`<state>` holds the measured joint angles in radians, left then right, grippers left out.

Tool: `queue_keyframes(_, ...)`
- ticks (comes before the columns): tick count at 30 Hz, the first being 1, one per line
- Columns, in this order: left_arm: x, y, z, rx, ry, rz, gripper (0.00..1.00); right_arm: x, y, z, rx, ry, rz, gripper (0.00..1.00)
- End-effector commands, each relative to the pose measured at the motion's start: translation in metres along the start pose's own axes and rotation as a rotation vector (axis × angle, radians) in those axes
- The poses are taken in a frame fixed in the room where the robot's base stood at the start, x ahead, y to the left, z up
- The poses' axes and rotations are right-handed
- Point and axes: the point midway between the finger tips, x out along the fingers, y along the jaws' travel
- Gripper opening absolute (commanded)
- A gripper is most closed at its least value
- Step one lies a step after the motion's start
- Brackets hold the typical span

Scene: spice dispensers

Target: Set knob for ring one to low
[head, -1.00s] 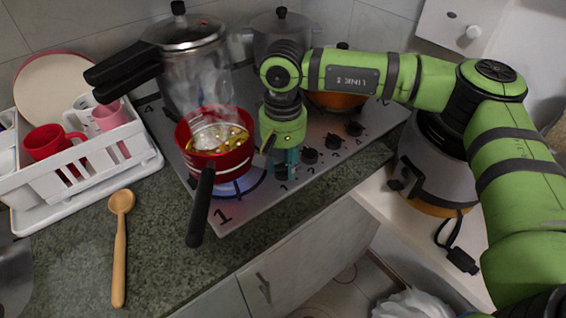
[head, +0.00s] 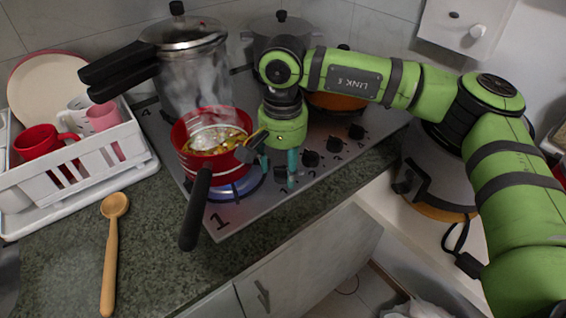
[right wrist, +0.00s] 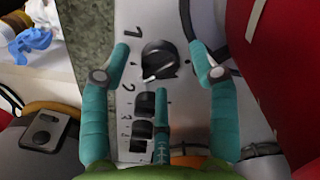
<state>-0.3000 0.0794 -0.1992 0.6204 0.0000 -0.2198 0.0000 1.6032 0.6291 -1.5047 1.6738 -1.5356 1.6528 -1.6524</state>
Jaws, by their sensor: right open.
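The ring one knob (right wrist: 160,58) is a black dial with a white pointer mark towards its lower left in the right wrist view. My right gripper (right wrist: 160,62) has teal fingers spread open, one on each side of this knob, with a third finger below. I cannot tell if any finger touches it. In the head view my right gripper (head: 291,165) points down at the front edge of the stove, largely covering this knob. Ring one (head: 243,188) shows a blue flame under a red pot (head: 222,166). My left gripper is not in view.
Other knobs (head: 333,144) line the stove front to the right. The pot's black handle (head: 198,205) sticks out over the counter. A pressure cooker (head: 195,75) stands behind. A wooden spoon (head: 112,250) and white dish rack (head: 90,170) are left.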

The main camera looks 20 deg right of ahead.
Motion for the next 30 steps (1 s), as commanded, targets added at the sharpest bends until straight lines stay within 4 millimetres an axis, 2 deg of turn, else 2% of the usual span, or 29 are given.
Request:
queue_keyframes(4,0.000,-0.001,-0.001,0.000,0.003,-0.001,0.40,-0.005,0.000,0.000,0.000,0.001,-0.001,0.61)
queue_keyframes(7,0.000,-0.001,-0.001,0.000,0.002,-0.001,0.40,-0.018,-0.001,-0.001,0.000,0.002,-0.002,0.61)
queue_keyframes(15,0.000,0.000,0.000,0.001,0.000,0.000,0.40,-0.076,-0.001,-0.001,0.000,0.004,-0.003,0.61)
queue_keyframes(21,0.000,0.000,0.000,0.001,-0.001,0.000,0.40,-0.108,-0.001,0.000,0.000,0.002,0.000,0.61)
queue_keyframes(25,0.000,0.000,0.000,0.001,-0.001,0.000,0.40,-0.118,0.000,0.000,0.000,0.000,-0.001,0.61)
queue_keyframes(30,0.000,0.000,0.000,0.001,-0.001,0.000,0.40,-0.120,0.000,0.000,-0.001,-0.001,0.000,0.61)
